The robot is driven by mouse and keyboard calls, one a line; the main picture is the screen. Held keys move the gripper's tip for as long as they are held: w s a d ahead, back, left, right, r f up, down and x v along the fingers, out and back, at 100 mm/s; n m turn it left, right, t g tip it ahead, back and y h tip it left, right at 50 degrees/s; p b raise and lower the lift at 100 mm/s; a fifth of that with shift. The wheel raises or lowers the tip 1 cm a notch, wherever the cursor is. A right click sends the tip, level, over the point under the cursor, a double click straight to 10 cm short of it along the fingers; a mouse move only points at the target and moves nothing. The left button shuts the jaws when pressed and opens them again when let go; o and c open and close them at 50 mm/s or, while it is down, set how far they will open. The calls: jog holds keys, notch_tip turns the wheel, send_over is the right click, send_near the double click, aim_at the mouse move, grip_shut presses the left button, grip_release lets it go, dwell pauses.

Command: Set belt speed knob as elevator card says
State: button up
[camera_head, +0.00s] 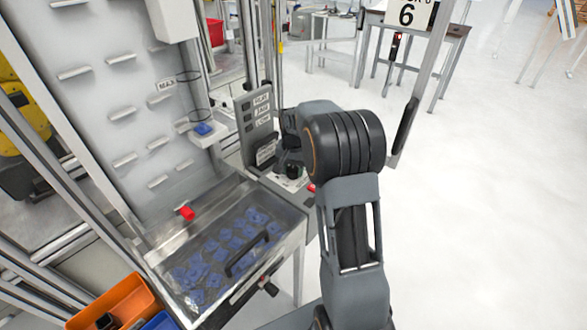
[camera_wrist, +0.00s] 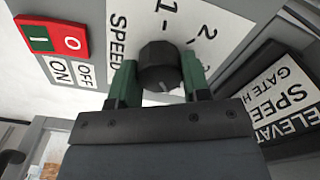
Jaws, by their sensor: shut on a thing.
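The black belt speed knob (camera_wrist: 158,58) sits on a white panel marked SPEED, with 1 and 2 printed around it in the wrist view. A pale pointer line shows on its near side. My gripper (camera_wrist: 158,72) is shut on the knob, with a green finger on each side. The elevator card (camera_wrist: 285,100) is at the right of the wrist view, tilted and cut off by the frame. Its words ELEVATOR, SPEED and GATE show in part; the speed value is not readable. In the head view my arm hides most of the knob area.
A red and green ON/OFF switch (camera_wrist: 52,38) is beside the knob. In the head view, a clear-lidded bin (camera_head: 215,255) of blue parts stands left of my arm. An upright label board (camera_head: 256,115) stands behind the panel. An orange crate (camera_head: 112,303) is at lower left. Open floor lies right.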

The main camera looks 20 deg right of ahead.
aim_at(293, 169)
jog(key=shift+r, duration=0.1)
jog(key=o, duration=0.9)
notch_tip(293, 169, up, 14)
jog(key=shift+f, duration=0.15)
dwell(0.7)
jog(key=shift+s+a+f+n+t, duration=0.75)
jog(key=shift+s+a+n, duration=0.8)
jog(key=shift+s, duration=2.15)
jog(key=shift+s+a+f+n+t, duration=0.5)
jog(key=shift+s+a+f+n, duration=0.5)
jog(key=shift+s+a, duration=1.85)
jog(key=shift+s+a+f+n+t, duration=0.7)
jog(key=shift+s+a+n, duration=0.5)
jog(key=shift+s, duration=3.3)
